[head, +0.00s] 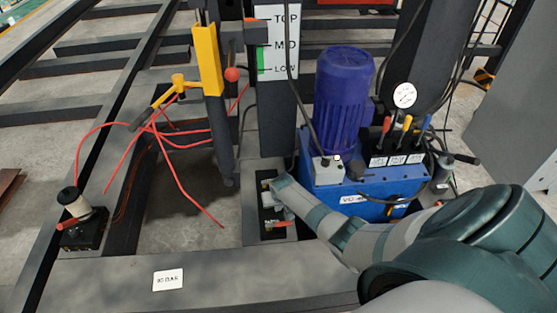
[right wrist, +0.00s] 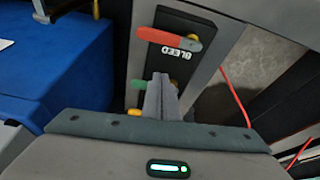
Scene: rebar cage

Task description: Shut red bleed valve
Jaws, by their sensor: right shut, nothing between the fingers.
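The red bleed valve handle (right wrist: 165,37) is in the right wrist view, above a black plate lettered BLEED (right wrist: 180,62). It points left from a grey end beside a small brass part and lies crosswise to the plate. In the head view the red handle (head: 281,224) is at the near end of the valve block (head: 267,203). My right gripper (right wrist: 161,80) is shut and empty, with its fingertips short of the red handle and apart from it in the picture. In the head view the right gripper (head: 280,186) is over the block's far part. My left gripper is not in view.
A green handle (right wrist: 140,84) is just left of my fingers. The blue pump unit (head: 345,100) with red, yellow and blue levers stands right of the block. Red hoses (head: 185,190) and a yellow bracket (head: 207,60) are to the left. The near grey beam (head: 220,275) is mostly clear.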

